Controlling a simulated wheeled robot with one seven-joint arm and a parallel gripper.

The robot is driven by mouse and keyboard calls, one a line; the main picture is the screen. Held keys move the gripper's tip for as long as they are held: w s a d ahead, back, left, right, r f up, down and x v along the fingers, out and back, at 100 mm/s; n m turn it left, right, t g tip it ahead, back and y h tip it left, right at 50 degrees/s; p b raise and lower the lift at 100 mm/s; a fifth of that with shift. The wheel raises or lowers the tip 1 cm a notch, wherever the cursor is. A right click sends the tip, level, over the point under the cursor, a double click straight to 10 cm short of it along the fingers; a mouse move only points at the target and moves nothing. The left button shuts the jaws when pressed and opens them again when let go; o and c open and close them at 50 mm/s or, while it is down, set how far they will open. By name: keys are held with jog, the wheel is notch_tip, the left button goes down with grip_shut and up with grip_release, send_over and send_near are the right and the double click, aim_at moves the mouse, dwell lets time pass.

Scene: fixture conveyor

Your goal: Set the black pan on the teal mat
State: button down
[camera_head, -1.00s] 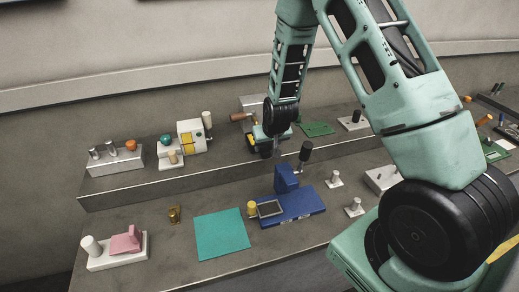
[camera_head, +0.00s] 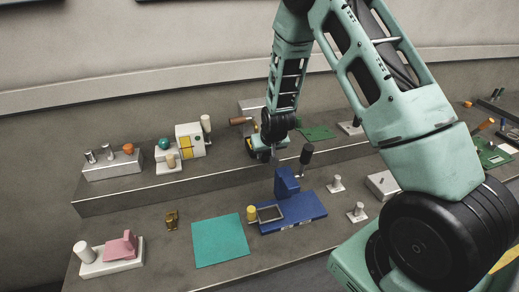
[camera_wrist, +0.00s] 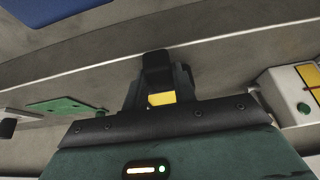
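The teal mat (camera_head: 220,241) lies flat and bare at the front of the bench. I see no clear pan. A dark square piece with a light rim (camera_head: 269,213) lies on a blue fixture right of the mat, and I cannot tell whether it is the black pan. My gripper (camera_head: 274,155) points down over the raised shelf, behind the blue fixture and well away from the mat. In the wrist view its dark fingers (camera_wrist: 156,72) look close together. Their gap is hidden, so I cannot tell whether they are open, shut or holding something.
The blue fixture (camera_head: 300,207) has an upright block. A brass piece (camera_head: 171,219) and a white base with a pink block (camera_head: 112,257) stand left of the mat. White machines (camera_head: 190,140) and metal blocks line the shelf.

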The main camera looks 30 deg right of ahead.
jog(key=shift+r, duration=0.15)
jog(key=shift+r+p, duration=1.25)
jog(key=shift+r, duration=0.6)
jog(key=shift+w, duration=0.1)
